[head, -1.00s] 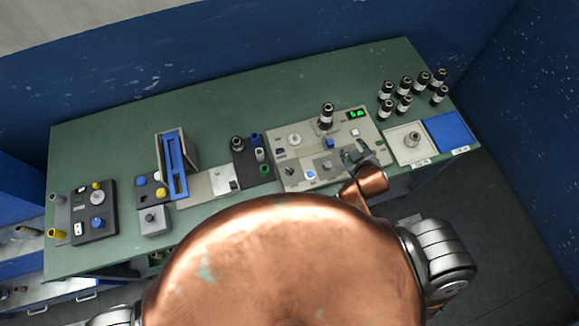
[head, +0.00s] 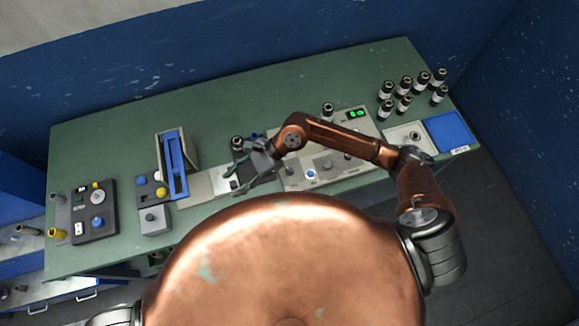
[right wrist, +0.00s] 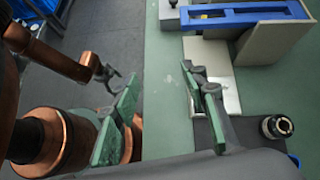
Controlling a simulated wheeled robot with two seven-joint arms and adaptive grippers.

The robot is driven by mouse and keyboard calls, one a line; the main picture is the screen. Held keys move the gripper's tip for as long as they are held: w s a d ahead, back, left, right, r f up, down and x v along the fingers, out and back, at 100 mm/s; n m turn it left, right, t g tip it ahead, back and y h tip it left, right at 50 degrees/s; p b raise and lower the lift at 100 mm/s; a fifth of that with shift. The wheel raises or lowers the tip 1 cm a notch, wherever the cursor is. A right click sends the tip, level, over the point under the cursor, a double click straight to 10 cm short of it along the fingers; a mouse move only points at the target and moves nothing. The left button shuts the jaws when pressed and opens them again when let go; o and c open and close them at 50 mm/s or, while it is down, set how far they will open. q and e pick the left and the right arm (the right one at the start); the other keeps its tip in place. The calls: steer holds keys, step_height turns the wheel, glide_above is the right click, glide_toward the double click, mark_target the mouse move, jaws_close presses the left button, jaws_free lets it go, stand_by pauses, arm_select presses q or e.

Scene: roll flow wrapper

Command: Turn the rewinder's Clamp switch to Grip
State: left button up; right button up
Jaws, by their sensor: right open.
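The dark control unit (head: 108,224) at the left end of the bench, with several knobs and buttons, may be the rewinder. Its lettering is too small to read, so I cannot tell which control is the Clamp switch. My right gripper (head: 237,182) is over the middle of the bench, by the pale plate and dark holder, well right of that unit. In the right wrist view its green fingers (right wrist: 160,85) are spread wide with nothing between them. My left gripper (right wrist: 108,76) shows small in the right wrist view, off the bench; its opening is unclear.
A blue-topped slotted stand (head: 173,165) and a small grey box (head: 154,221) stand between my right gripper and the left unit. A grey panel (head: 300,180) lies under my right arm. Several dark rolls (head: 404,83) stand at the right. The bench's back strip is clear.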

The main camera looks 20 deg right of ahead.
steer(key=w+d+f+n+h, duration=0.35)
steer(key=d+f+h, duration=0.35)
steer(key=d, duration=0.4)
steer(key=t+h, duration=0.1)
steer(key=h, duration=0.2)
glide_above(290, 169)
step_height(290, 169, down, 2)
steer(key=shift+a+f, duration=0.1)
steer(key=shift+a, duration=0.05)
step_height(290, 169, down, 6)
steer(key=shift+f+p, duration=0.2)
steer(key=shift+p, duration=0.45)
steer(key=shift+f, duration=0.55)
jaws_close()
